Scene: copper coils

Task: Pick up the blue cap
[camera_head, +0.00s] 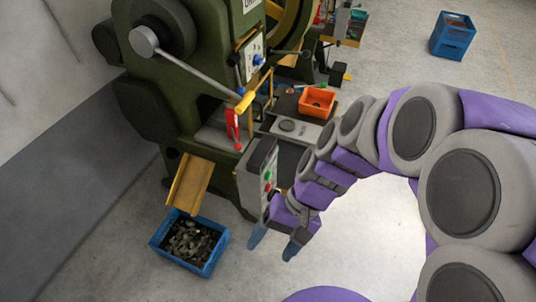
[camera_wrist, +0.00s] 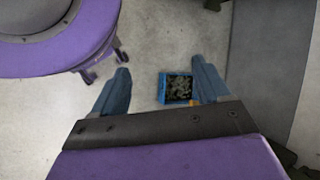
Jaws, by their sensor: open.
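My gripper (camera_head: 273,243) hangs at the end of my purple and grey arm, in front of the green machine and right of the blue crate of dark scrap. Its two blue fingers are apart with nothing between them. They also show in the wrist view (camera_wrist: 160,72), spread over the floor. I cannot make out a blue cap for certain. A small blue round part (camera_head: 258,60) shows on the machine's light panel, up and away from my gripper, too small to identify.
The green machine (camera_head: 190,80) stands at the left with a yellow chute (camera_head: 188,183) above the blue scrap crate (camera_head: 165,247). The crate also shows in the wrist view (camera_wrist: 162,88). A blue crate (camera_head: 453,37) stands far right.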

